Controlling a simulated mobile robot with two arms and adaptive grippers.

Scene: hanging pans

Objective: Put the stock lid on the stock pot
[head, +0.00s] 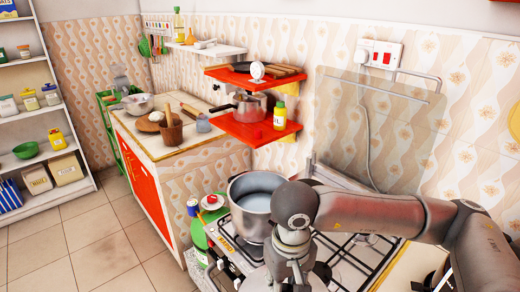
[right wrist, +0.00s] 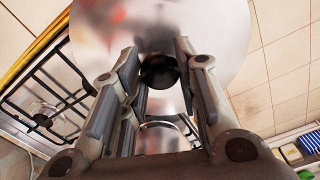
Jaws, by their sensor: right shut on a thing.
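The stock pot (head: 256,200) is a grey metal pot standing upright and uncovered on the stove, left of my right arm. My right gripper (right wrist: 158,72) is shut on the black knob of the shiny round lid (right wrist: 215,35). In the head view the gripper (head: 298,280) points down in front of the pot, and part of the lid (head: 258,281) shows beneath it at the bottom edge. The lid is apart from the pot's mouth in the picture. The gripper's wrist and forearm hide the pot's right side. My left gripper is not in view.
The stove grate (head: 350,262) lies around and right of the pot. A red shelf (head: 257,130) holds a saucepan and a yellow bottle behind the pot. A raised glass cover (head: 375,130) stands behind the stove. Small jars and a green item (head: 198,234) sit left of the pot.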

